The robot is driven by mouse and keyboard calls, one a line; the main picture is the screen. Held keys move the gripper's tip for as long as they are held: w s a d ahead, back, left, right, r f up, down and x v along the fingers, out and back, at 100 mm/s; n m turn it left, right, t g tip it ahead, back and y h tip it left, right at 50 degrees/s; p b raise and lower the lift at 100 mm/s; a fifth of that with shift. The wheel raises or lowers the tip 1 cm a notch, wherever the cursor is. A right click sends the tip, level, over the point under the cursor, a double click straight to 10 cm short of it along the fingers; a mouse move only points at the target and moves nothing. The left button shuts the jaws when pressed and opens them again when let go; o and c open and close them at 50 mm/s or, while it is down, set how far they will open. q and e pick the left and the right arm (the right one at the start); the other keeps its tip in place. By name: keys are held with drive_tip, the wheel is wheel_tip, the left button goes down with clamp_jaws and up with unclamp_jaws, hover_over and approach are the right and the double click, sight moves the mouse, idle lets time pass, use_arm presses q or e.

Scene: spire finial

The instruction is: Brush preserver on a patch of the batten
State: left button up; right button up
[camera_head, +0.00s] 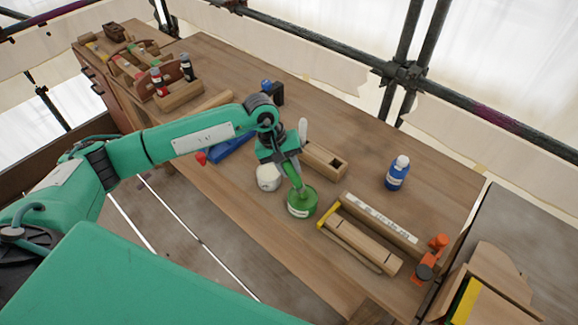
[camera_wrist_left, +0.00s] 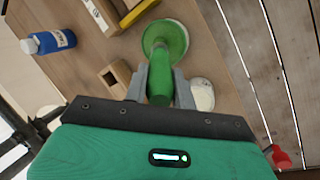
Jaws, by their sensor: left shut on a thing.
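My left gripper (camera_head: 288,162) is shut on a green handle, seemingly a brush (camera_wrist_left: 160,85), held tilted above the bench. The handle's lower end reaches a round green pot (camera_head: 302,207), also in the left wrist view (camera_wrist_left: 172,30). The bristles are hidden, so I cannot tell how deep they sit in the pot. A wooden batten (camera_head: 365,244) lies to the right of the pot beside a rail with a pale marked strip (camera_head: 380,216). A yellow piece (camera_head: 328,214) is at its near left end. My right gripper is not in view.
A white rounded container (camera_head: 268,178) stands close left of the pot. A hollow wooden block (camera_head: 325,160) is behind it, and a blue bottle (camera_head: 396,175) stands further right. An orange clamp (camera_head: 431,258) is at the right edge. Bench is clear between bottle and block.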

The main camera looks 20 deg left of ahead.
use_arm(q)
drive_tip(key=shift+f, duration=0.1)
drive_tip(key=shift+r, duration=0.85)
drive_tip(key=shift+r+p, duration=0.45)
drive_tip(key=shift+r, duration=2.25)
